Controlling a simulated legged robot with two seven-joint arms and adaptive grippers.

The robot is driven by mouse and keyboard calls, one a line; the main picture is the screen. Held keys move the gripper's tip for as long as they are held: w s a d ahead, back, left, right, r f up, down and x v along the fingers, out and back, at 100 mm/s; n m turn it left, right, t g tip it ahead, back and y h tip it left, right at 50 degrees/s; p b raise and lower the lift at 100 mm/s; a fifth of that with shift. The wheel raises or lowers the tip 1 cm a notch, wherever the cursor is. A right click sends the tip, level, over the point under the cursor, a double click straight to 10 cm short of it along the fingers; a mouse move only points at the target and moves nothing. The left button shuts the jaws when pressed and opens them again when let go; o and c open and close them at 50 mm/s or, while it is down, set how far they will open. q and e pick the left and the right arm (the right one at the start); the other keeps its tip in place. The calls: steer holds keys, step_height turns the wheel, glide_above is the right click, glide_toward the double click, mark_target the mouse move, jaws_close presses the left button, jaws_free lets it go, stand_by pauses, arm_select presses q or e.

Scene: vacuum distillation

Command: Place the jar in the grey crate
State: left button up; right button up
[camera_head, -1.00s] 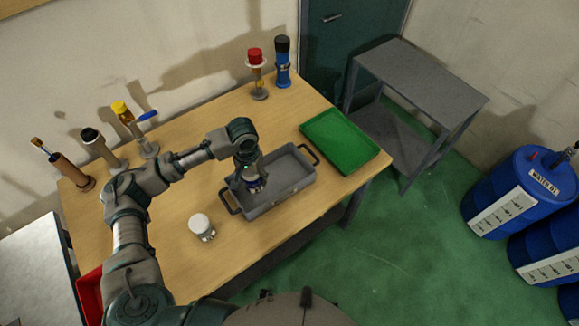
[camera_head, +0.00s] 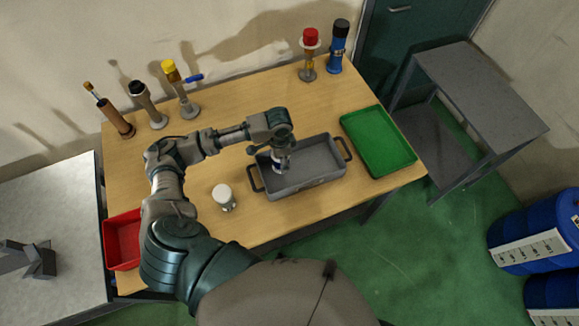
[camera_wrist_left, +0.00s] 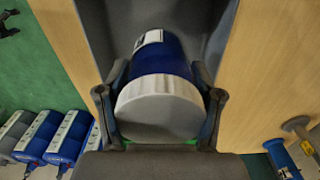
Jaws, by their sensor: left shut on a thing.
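The grey crate (camera_head: 318,178) stands on the wooden table, with a handle at each end. My left gripper (camera_head: 281,158) is above the left part of the crate, pointing down. It is shut on a jar (camera_head: 279,168), which is mostly hidden by the gripper in the head view. In the left wrist view the jar (camera_wrist_left: 160,104) has a blue body and a wide white lid, held between both fingers, with the grey crate (camera_wrist_left: 97,28) around it. I cannot tell whether the jar touches the crate floor. My right gripper is not in view.
A green tray (camera_head: 378,140) lies to the right, a red bin (camera_head: 121,240) at the left. Several bottles and stands line the back edge, including a red-topped one (camera_head: 308,55). A grey shelf (camera_head: 480,90) stands beyond.

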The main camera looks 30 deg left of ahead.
arm_select(q)
steer(key=shift+f, duration=0.9)
steer(key=shift+d+f, duration=0.2)
steer(key=shift+f, duration=2.15)
steer(key=o, duration=1.4)
steer(key=shift+a, duration=0.15)
step_height(320, 180, up, 12)
steer(key=shift+r, duration=0.1)
